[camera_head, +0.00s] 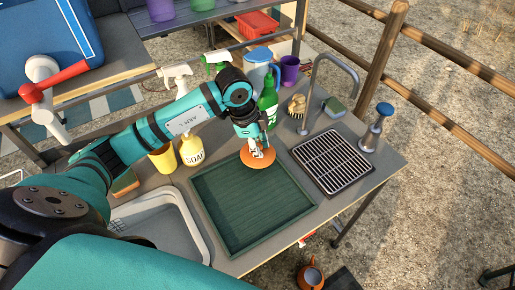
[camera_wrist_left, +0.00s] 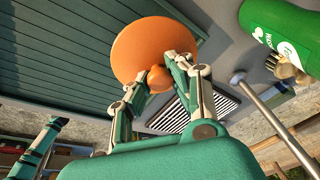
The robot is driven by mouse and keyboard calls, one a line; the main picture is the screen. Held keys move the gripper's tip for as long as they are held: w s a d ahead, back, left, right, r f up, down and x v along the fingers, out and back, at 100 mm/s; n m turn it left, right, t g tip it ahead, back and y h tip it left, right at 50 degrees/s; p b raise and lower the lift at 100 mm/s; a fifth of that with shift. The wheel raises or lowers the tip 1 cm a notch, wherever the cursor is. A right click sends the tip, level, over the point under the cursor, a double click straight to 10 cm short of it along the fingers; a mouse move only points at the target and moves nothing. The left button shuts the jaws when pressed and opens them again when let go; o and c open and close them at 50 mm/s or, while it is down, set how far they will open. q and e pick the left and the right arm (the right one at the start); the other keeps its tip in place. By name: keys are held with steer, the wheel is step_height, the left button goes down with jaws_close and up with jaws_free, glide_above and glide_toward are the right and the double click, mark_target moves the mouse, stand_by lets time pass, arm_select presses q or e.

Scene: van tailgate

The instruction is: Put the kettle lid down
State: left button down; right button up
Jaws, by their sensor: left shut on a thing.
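The kettle lid is an orange disc (camera_head: 258,163) with a small round knob. In the head view it shows at the back right corner of the green tray (camera_head: 246,250). My left gripper (camera_head: 257,149) is above the lid with its fingers pointing down. In the left wrist view, the gripper (camera_wrist_left: 159,75) is shut on the knob of the lid (camera_wrist_left: 145,45). I cannot tell whether the lid touches the tray or hangs just above it. An orange pot, perhaps the kettle (camera_head: 311,275), shows low at the bottom edge. My right gripper is not in view.
A green bottle (camera_head: 268,103) stands close behind the gripper, and a soap bottle (camera_head: 192,150) to its left. A drain grid (camera_head: 333,160) and a tall tap (camera_head: 330,58) are to the right. A sink (camera_head: 160,222) is at left. Most of the tray is bare.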

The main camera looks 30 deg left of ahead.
mark_target(251, 152)
arm_select(q)
steer(key=shift+w+a, duration=0.2)
steer(key=shift+a, duration=0.05)
steer(key=shift+f+p, duration=0.6)
steer(key=shift+f, duration=1.2)
steer(key=c, duration=1.2)
jaws_free()
steer(key=shift+r, duration=0.1)
steer(key=b+v, duration=0.1)
steer(key=v, duration=0.6)
steer(key=shift+a+r, duration=0.1)
steer(key=shift+r, duration=0.05)
